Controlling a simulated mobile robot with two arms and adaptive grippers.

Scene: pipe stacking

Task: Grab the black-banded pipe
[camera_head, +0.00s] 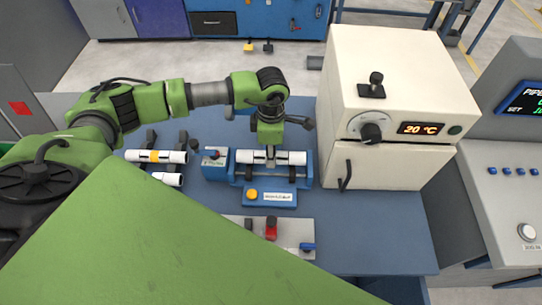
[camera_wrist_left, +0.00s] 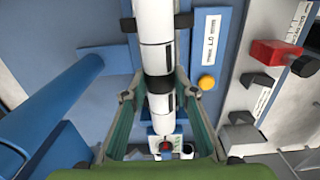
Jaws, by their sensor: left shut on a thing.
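The white pipe with a black band (camera_wrist_left: 155,28) lies in the blue fixture (camera_head: 238,181) on the table. In the head view the white pipe (camera_head: 291,158) shows on both sides of my left gripper (camera_head: 270,157), which hides its middle. In the left wrist view my left gripper (camera_wrist_left: 159,96) has one finger on each side of the pipe at the black band (camera_wrist_left: 158,84) and is shut on it. The pipe still sits in the fixture. My right gripper is not in view.
An orange-banded white pipe (camera_head: 154,156) and a partly hidden white pipe (camera_head: 168,179) lie to the left. A cream oven-like box (camera_head: 395,90) stands close on the right. A grey fixture with a red clamp (camera_head: 271,229) is in front. A large green surface blocks the foreground.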

